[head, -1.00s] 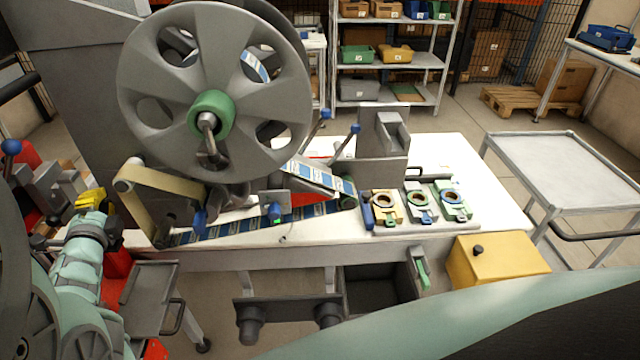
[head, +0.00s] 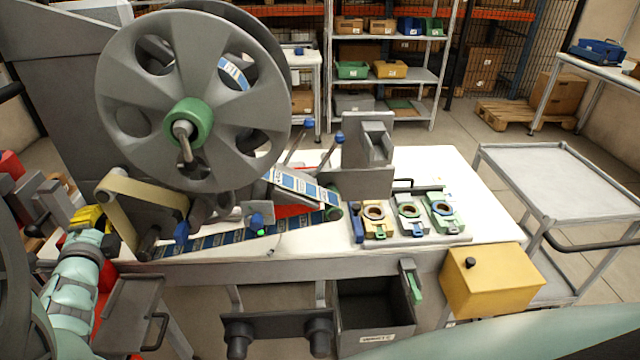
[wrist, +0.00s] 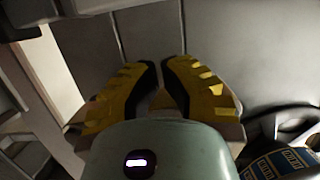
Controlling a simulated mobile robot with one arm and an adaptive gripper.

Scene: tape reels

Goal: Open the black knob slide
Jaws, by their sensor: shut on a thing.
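My gripper (head: 92,217) is at the far left in the head view, beside grey blocks (head: 58,205) with dark knob-like parts. In the wrist view its yellow fingers (wrist: 160,78) are close together in front of a grey surface (wrist: 215,45). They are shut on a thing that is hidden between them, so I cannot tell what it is. I cannot clearly pick out a slide with a black knob. A black knob (head: 470,263) stands on a yellow box (head: 490,287) at the right, far from my gripper.
A large grey reel (head: 190,60) stands above a blue label strip (head: 215,240) on the white bench (head: 460,175). A grey panel with a black handle (head: 135,310) is below my gripper. An open dark bin (head: 375,335) is under the bench; a grey cart (head: 560,180) stands right.

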